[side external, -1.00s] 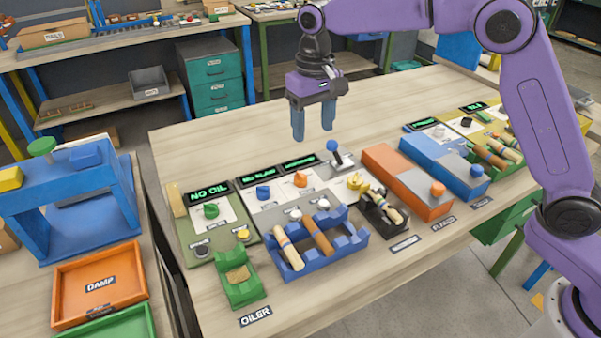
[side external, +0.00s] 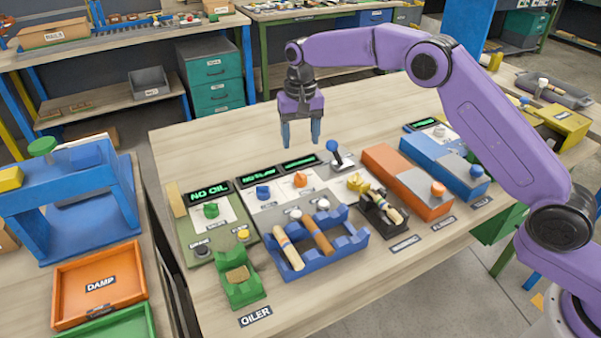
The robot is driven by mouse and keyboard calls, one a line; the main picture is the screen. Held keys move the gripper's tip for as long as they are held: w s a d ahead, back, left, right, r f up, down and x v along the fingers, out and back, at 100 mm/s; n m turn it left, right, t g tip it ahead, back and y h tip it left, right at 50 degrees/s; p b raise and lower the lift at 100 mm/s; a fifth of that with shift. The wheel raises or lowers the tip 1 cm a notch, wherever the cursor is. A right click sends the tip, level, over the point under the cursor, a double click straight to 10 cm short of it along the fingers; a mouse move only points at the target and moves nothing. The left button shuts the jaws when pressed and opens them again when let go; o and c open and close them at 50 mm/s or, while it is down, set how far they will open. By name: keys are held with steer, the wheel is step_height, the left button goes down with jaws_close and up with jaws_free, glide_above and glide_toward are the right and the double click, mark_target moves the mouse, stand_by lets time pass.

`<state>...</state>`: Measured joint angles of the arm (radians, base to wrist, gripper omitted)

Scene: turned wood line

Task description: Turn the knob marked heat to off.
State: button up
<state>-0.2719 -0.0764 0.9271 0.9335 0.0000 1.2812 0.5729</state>
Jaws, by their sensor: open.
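My gripper (side external: 300,142) hangs open and empty, fingers down, above the bare back part of the bench, behind the control panels. No label reading heat is legible, so I cannot tell which knob it marks. A green knob (side external: 211,210) sits on the left panel under a display reading NO OIL. A blue knob (side external: 263,192) and an orange knob (side external: 300,180) sit on the panel to its right, each below a green-lit display. My gripper is apart from all of these knobs.
A blue-topped lever (side external: 335,152) stands up right of the orange knob. A blue rack (side external: 345,243) holds turned wood pieces in front of the panels. An orange block (side external: 395,165) and a blue block (side external: 432,150) stand to the right. The bench's back left is clear.

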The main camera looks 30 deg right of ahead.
mark_target(301, 174)
step_height(301, 174, down, 12)
steer(key=shift+r, duration=0.2)
steer(key=shift+c, duration=0.3)
steer(key=c, duration=1)
